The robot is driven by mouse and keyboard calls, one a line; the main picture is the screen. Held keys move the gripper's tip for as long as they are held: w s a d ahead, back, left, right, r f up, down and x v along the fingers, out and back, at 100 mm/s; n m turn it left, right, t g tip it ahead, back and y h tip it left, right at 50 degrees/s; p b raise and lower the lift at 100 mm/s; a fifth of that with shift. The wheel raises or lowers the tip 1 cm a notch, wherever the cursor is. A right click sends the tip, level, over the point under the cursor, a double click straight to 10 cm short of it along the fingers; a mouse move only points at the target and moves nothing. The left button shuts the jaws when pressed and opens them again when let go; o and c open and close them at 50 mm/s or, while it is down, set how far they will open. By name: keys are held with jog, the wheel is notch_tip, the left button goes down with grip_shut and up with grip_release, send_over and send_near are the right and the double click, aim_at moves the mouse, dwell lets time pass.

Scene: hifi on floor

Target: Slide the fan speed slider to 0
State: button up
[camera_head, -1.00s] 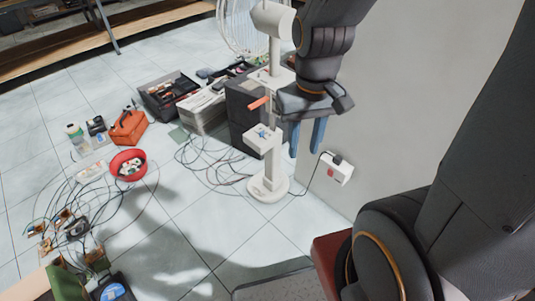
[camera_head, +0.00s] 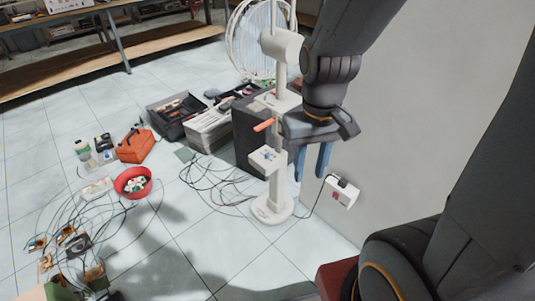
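The white standing fan (camera_head: 276,185) stands on the tiled floor near the wall, with its round wire cage at the top. An orange handle (camera_head: 264,125) sticks out to the left from its column; it may be the speed slider, but I cannot tell for sure. A small white box with blue marks (camera_head: 267,159) sits lower on the column. My gripper (camera_head: 311,176) points down just right of the column in the picture, its two blue fingers apart and nothing between them. Its distance in depth from the fan is hard to tell.
A white wall socket (camera_head: 341,191) with a plugged-in cable is right of the fan, on the grey wall (camera_head: 395,130). Cables, a red bowl (camera_head: 133,182), an orange bag (camera_head: 135,146) and a dark toolbox (camera_head: 173,113) lie left. The tiles in front of the fan are clear.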

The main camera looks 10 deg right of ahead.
jog(key=shift+w+d+f, duration=0.1)
jog(key=shift+w+f, duration=0.05)
jog(key=c, duration=0.4)
jog(key=w+d+f+m+t+b, duration=0.1)
jog(key=w+d+f, duration=0.1)
jog(key=w+f, duration=0.1)
jog(key=w+d+f+m+t+b, duration=0.1)
jog(key=w+d+f+b, duration=0.1)
jog(key=w, duration=0.3)
jog(key=w+d+f+m+t+b, duration=0.1)
jog(key=w+d+f, duration=0.1)
jog(key=w+f, duration=0.2)
jog(key=shift+w+d+f+h+b, duration=0.1)
jog(key=shift+w+d+h+b, duration=0.1)
jog(key=shift+d+h+b, duration=0.15)
grip_shut()
jog(key=m+t+y+b, duration=0.7)
jog(key=m+b, duration=0.2)
jog(key=b, duration=0.1)
send_near(268, 155)
jog(key=x, duration=0.2)
jog(key=b+x, duration=0.1)
jog(key=x, duration=0.2)
jog(key=shift+s+f, duration=0.1)
jog(key=shift+f, duration=0.25)
jog(key=shift+w+a, duration=0.25)
jog(key=shift+w, duration=0.2)
